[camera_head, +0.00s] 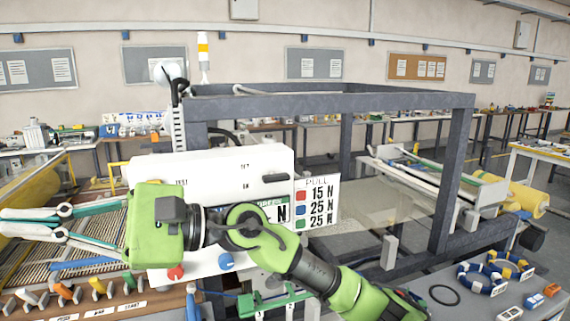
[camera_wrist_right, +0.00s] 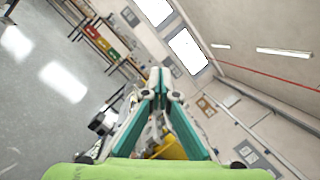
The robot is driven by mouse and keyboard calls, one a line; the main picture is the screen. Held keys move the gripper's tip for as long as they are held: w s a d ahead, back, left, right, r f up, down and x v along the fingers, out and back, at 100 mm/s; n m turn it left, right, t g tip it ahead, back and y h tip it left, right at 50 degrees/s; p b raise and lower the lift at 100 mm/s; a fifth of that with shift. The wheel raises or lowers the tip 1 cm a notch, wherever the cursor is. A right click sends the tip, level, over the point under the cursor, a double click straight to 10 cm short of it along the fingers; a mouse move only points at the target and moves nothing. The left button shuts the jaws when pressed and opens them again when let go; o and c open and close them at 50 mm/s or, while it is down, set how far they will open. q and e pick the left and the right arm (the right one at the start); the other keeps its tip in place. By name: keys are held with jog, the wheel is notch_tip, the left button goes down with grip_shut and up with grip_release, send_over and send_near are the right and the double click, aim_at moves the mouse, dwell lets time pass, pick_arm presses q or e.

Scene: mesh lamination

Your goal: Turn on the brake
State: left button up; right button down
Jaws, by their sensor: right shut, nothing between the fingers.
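My right gripper (camera_head: 8,222) reaches across the front of a white control box (camera_head: 215,165) in the head view, its fingers pointing left to the picture's edge. In the right wrist view the teal fingers (camera_wrist_right: 160,82) meet at the tips, shut and empty. A red knob (camera_head: 176,273) and a blue knob (camera_head: 226,260) sit low on the box. A row of small coloured levers, one of them orange (camera_head: 70,293), stands on a wooden panel at the lower left. No part can be clearly read as the brake. My arm hides the middle of the box. My left gripper is out of view.
A dark grey frame (camera_head: 460,165) stands behind the box. A sign with pull values (camera_head: 317,202) hangs at the box's right. A grey table (camera_head: 455,300) at the lower right holds blue rings (camera_head: 480,278). A roller bed (camera_head: 95,250) lies behind the levers.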

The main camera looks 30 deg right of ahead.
jog(key=w+d+f+n+t+h, duration=0.1)
jog(key=w+d+n+t+h, duration=0.1)
jog(key=w+d+n+h, duration=0.35)
jog(key=w+d+f+n+t+h, duration=0.2)
jog(key=w+d+n+h, duration=0.1)
jog(key=d+h, duration=0.45)
jog(key=s+d+r+h, duration=0.1)
jog(key=d+r+h, duration=0.2)
jog(key=d, duration=0.6)
jog(key=s+d+r+t+h, duration=0.1)
jog(key=d+r+h, duration=0.2)
jog(key=d, duration=0.6)
jog(key=s+d+r+t+h, duration=0.1)
jog(key=s+d+r+h, duration=0.1)
jog(key=d, duration=0.7)
notch_tip(320, 180, up, 2)
jog(key=shift+d+r+m+h, duration=0.2)
jog(key=shift+m+h, duration=0.25)
jog(key=shift+h, duration=0.45)
jog(key=shift+w, duration=0.1)
